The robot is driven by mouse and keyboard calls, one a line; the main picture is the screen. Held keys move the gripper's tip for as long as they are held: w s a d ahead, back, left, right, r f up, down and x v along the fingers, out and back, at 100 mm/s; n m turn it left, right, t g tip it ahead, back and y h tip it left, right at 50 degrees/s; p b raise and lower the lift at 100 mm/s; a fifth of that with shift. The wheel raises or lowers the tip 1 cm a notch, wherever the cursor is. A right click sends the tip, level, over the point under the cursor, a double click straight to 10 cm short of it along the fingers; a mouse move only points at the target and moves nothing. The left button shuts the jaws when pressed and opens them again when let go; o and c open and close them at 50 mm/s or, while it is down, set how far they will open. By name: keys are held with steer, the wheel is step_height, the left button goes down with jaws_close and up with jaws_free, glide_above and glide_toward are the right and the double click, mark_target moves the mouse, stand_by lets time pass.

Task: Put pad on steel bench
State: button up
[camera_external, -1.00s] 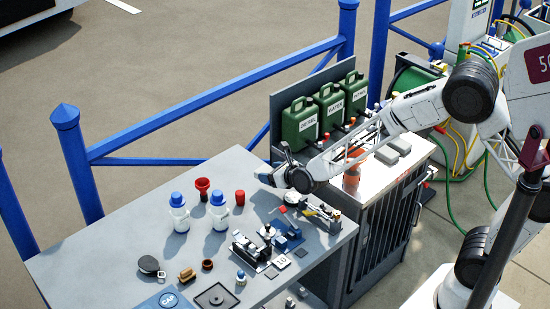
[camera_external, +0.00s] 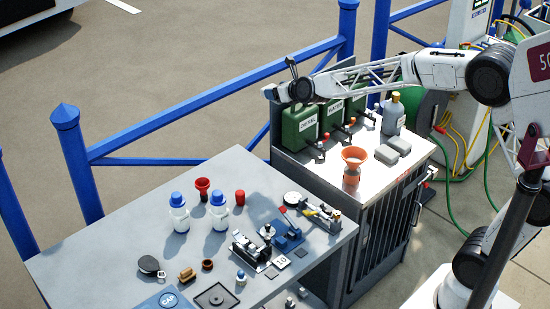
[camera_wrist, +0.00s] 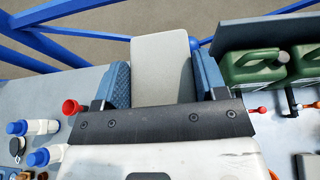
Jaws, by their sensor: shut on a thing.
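My gripper (camera_external: 275,92) is raised high, beside the left green jerrycan. In the wrist view its blue-padded fingers (camera_wrist: 160,82) are shut on a flat light grey pad (camera_wrist: 162,55), which stands out between them. The pad is hard to make out in the external view. A grey-topped bench (camera_external: 110,238) stands at the left, and a cabinet with a bright pale top (camera_external: 378,173) stands at the right. I cannot tell for certain which is the steel bench. Two more grey pads (camera_external: 399,144) lie on the cabinet top.
Green jerrycans (camera_external: 299,127) line the cabinet's back. An orange funnel (camera_external: 354,157) and a grey bottle (camera_external: 393,115) stand on its top. White bottles (camera_external: 179,212), a red funnel (camera_external: 203,189) and small tools crowd the grey bench. A blue railing (camera_external: 215,107) runs behind.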

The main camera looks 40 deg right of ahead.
steer(key=d+r, duration=0.7)
steer(key=r, duration=0.5)
steer(key=d+r, duration=0.7)
steer(key=r, duration=0.4)
steer(key=s+d+f+y, duration=0.1)
steer(key=s+d+f, duration=0.25)
steer(key=f, duration=0.55)
steer(key=s+d+f+n, duration=0.1)
steer(key=s+d+f, duration=0.1)
steer(key=s+f, duration=0.5)
steer(key=s+d+f+y, duration=0.1)
steer(key=s+d+f, duration=0.2)
steer(key=f, duration=0.8)
steer(key=s+d+f+h, duration=0.1)
steer(key=s+d+f, duration=0.2)
steer(key=s+f, duration=2.1)
steer(key=shift+s+f+m+h, duration=0.35)
steer(key=shift+f+m+h, duration=0.05)
steer(key=shift+f, duration=0.25)
glide_above(375, 167)
steer(key=shift+s+a+f, duration=0.1)
steer(key=shift+f, duration=0.65)
